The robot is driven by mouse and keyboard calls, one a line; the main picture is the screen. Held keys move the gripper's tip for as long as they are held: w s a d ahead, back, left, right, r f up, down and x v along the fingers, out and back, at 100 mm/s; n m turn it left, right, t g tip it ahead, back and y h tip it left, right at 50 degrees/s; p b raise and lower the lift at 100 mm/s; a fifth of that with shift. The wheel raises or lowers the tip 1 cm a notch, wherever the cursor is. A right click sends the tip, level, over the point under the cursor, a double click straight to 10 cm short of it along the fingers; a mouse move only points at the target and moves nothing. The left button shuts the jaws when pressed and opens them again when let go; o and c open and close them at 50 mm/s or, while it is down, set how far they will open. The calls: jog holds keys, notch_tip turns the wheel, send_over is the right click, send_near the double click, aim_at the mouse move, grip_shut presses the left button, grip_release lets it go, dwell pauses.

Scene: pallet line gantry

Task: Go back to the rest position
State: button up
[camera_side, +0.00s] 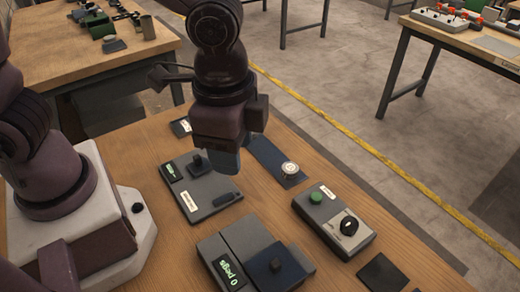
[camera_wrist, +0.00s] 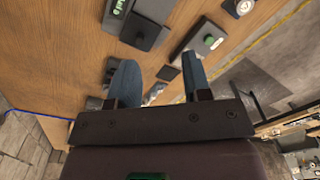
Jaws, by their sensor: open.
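My gripper (camera_side: 228,160) hangs above the wooden worktable (camera_side: 135,150), over the back part of a grey box with a green display and a black knob (camera_side: 188,200). My gripper appears clear of the things on the table.
A box reading "0 pegs" (camera_side: 228,240) stands at the front. A box with a green button and black dial (camera_side: 333,219) stands to the right. A blue strip (camera_side: 265,152) bears a round pale piece (camera_side: 290,169). A black pad (camera_side: 382,273) lies front right. Other tables stand behind.

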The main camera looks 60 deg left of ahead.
jog(key=s+a+r+n+t, duration=0.2)
jog(key=a+r+n, duration=0.3)
jog(key=a, duration=0.3)
jog(key=s+a+r+n+t, duration=0.3)
jog(key=a+r, duration=0.3)
jog(key=a, duration=0.2)
jog(key=shift+a+n, duration=0.15)
jog(key=shift+n, duration=0.75)
